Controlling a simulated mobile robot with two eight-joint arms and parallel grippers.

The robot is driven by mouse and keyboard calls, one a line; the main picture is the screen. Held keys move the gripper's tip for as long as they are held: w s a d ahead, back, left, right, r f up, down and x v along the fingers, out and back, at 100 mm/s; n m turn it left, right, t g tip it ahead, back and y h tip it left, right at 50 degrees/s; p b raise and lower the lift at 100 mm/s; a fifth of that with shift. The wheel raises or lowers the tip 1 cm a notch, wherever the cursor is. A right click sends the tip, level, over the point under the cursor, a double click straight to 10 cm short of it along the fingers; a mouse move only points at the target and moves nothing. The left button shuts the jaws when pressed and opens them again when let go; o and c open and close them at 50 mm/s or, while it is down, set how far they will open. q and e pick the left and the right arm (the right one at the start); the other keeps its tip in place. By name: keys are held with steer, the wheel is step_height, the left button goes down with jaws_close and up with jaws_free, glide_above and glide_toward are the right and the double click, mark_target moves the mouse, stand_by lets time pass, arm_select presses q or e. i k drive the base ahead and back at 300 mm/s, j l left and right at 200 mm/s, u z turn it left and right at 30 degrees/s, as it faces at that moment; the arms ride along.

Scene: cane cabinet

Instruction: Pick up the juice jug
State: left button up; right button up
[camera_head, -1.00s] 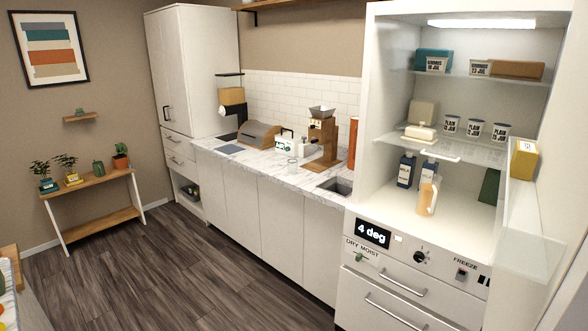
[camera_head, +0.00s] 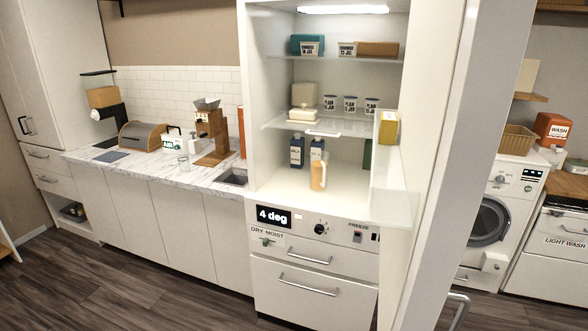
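The juice jug, an orange jug with a pale handle (camera_head: 318,176), stands upright near the front of the bottom level of the lit open fridge (camera_head: 262,150). Two dark blue bottles stand close to it: one (camera_head: 296,152) to the left and one (camera_head: 317,149) behind it, partly covered by the jug. Neither of my grippers shows in the view.
A glass shelf (camera_head: 275,124) with cups and a cream dish (camera_head: 303,115) is above the jug. A yellow box (camera_head: 388,127) sits by the open fridge door (camera_head: 455,130) on the right. Floor (camera_head: 150,290) before the counter (camera_head: 150,170) is clear.

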mark_target(318, 159)
steer(key=i+j+z, duration=0.1)
steer(key=j+z, duration=0.3)
steer(key=i+j+z, duration=0.1)
steer(key=j+z, duration=0.55)
steer(key=z, duration=0.15)
steer(key=j+z, duration=2.05)
steer(key=j, duration=0.2)
steer(key=j+u, duration=0.1)
steer(key=u, duration=0.35)
steer(key=i+u, duration=0.1)
steer(key=u, duration=0.3)
steer(key=j+u, duration=0.1)
steer(key=u, duration=0.35)
steer(key=i+u, duration=0.15)
steer(key=u, duration=0.3)
steer(key=i+j+u, duration=0.15)
steer(key=u, duration=0.35)
steer(key=i+j+u, duration=0.15)
steer(key=u, duration=0.3)
steer(key=i+u, duration=0.3)
steer(key=u, duration=0.2)
